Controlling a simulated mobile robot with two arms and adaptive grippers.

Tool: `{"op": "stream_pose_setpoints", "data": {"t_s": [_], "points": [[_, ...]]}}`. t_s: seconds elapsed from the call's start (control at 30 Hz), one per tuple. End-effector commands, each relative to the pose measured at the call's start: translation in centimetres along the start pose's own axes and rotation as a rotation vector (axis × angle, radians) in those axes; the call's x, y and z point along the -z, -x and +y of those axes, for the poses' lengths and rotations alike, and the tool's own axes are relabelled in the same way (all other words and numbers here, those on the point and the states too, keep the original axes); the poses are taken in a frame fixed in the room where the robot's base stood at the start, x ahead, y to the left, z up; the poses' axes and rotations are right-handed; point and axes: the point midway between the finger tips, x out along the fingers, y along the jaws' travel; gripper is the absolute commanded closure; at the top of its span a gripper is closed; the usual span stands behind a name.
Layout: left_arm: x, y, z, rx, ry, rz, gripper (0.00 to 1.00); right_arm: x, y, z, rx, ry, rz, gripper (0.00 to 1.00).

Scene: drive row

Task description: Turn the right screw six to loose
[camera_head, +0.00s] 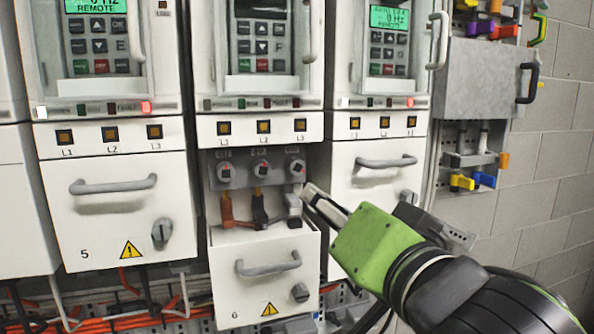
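A grey cable lug (293,203) hangs under the right screw. My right gripper (309,192) reaches in from the right, with its fingertips just below and right of the right screw, seemingly apart from it. Its finger gap is hard to make out. My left gripper is not in view.
The unit 6 front cover (264,275) sits lowered below the terminals. A closed unit 5 cover (120,225) stands left; another closed cover (372,165) with a handle stands right, close to my arm. A grey box (480,80) hangs further right. Cables run along the bottom.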

Motion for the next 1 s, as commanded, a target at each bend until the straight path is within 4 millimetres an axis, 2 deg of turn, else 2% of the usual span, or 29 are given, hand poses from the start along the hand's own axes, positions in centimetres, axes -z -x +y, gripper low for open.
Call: {"op": "stream_pose_setpoints", "data": {"t_s": [0.03, 0.13, 0.27, 0.37, 0.8, 1.0], "points": [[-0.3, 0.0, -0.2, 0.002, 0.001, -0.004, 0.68, 0.6, 0.5, -0.9, 0.017, -0.003, 0.016, 0.63], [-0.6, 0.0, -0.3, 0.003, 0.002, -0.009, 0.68, 1.1, 1.0, -1.8, 0.031, -0.011, 0.031, 0.63], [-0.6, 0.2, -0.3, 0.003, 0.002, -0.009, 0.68, 1.4, 0.3, -2.1, 0.034, -0.016, 0.034, 0.63], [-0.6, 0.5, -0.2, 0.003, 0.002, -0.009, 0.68, 1.5, -1.1, -2.0, 0.030, -0.016, 0.033, 0.63], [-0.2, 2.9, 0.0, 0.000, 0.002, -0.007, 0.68, 1.8, -10.0, -2.4, 0.031, -0.014, 0.032, 0.63], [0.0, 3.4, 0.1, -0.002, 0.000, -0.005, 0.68, 1.9, -12.1, -2.5, 0.034, -0.015, 0.034, 0.63]]}}
